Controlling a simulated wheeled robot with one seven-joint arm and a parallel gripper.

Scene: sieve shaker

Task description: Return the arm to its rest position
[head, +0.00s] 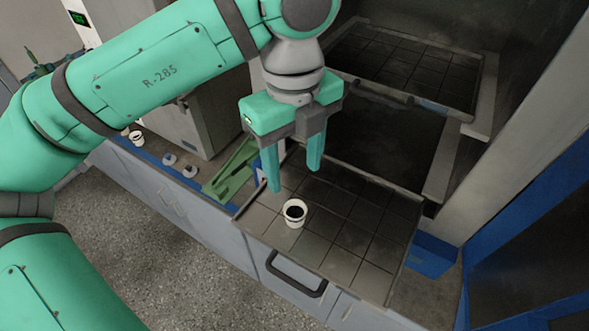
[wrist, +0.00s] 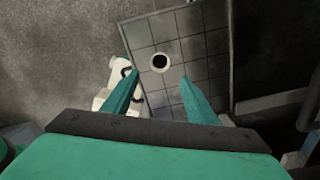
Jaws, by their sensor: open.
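My gripper (head: 295,180) is open and empty, pointing down above the pulled-out tiled tray (head: 345,236). A small white cup with dark contents (head: 295,213) stands upright on the tray, below and in front of the fingers, apart from them. In the wrist view my gripper (wrist: 156,92) shows its two fingers spread, with the cup (wrist: 160,62) beyond and between them on the tray (wrist: 215,50). My green arm reaches in from the left in the head view.
A second tiled rack (head: 405,65) sits higher inside the dark cabinet. A green holder (head: 232,172), small white items (head: 180,166) and a white cup (head: 137,138) are on the counter at left. A blue frame (head: 530,220) stands at right. Open floor (head: 150,245) lies in front.

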